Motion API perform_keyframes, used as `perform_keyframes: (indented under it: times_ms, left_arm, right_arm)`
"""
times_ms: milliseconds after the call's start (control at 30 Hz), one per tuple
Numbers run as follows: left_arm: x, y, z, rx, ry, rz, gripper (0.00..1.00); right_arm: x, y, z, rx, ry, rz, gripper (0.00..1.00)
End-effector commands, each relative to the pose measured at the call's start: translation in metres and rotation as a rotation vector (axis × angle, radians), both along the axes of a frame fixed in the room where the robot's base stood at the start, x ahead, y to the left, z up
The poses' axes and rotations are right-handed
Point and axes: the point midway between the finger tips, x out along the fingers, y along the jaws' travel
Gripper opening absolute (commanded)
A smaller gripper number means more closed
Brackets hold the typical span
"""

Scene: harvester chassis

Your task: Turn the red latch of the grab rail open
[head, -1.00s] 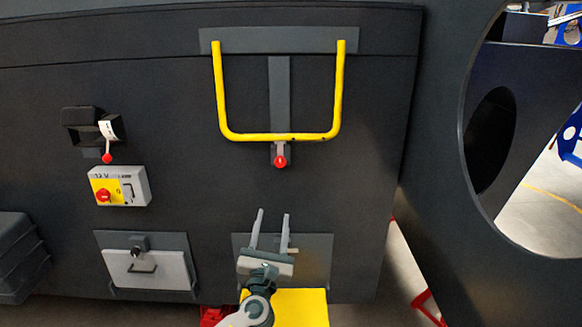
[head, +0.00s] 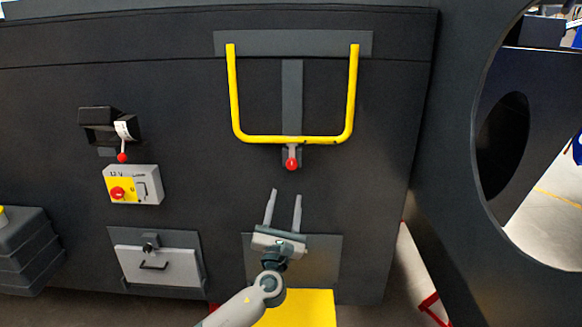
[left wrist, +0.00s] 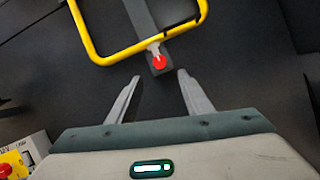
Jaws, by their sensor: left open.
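The yellow grab rail (head: 290,140) is a U-shaped bar on the dark chassis panel, in the upper middle of the head view. The red latch (head: 291,164) is a small red knob on a short grey lever at the middle of the rail's lower bar. My left gripper (head: 285,192) is open and empty just below the latch, its fingers pointing up toward it. In the left wrist view the red latch (left wrist: 159,62) lies ahead of and between the two open fingers (left wrist: 157,76), apart from them. The rail (left wrist: 140,55) shows behind it. My right gripper is not in view.
Left of the rail are a black handle housing with a red-tipped lever (head: 122,150) and a 12 V switch box (head: 132,185). A grey drawer-like box (head: 155,265) sits lower left. A dark panel with a round opening (head: 510,150) stands at right. The panel around the latch is clear.

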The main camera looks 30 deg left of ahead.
Motion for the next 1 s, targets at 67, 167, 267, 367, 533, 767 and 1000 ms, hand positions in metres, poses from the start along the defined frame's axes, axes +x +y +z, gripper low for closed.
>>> perform_keyframes:
  times_ms: [67,167,267,367,533,767,1000]
  left_arm:
    - [0.013,0.007,0.010,0.001,-0.001,0.002,0.46]
    - [0.028,0.014,0.016,0.001,-0.002,0.003,0.46]
    - [0.043,0.021,0.023,0.002,-0.001,0.002,0.46]
    - [0.058,0.029,0.029,0.001,0.000,0.003,0.46]
    - [0.081,0.039,0.039,0.000,0.000,0.002,0.46]
    - [0.100,0.048,0.045,0.001,0.000,0.001,0.46]
    - [0.104,0.050,0.046,-0.001,0.000,0.001,0.46]
  right_arm:
    - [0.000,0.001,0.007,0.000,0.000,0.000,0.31]
    - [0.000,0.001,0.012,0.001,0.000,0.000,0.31]
    - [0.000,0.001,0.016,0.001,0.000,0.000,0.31]
    - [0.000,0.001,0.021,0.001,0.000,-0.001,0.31]
    - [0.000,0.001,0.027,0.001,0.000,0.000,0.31]
    - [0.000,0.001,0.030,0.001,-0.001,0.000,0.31]
    - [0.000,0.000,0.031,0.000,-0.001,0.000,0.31]
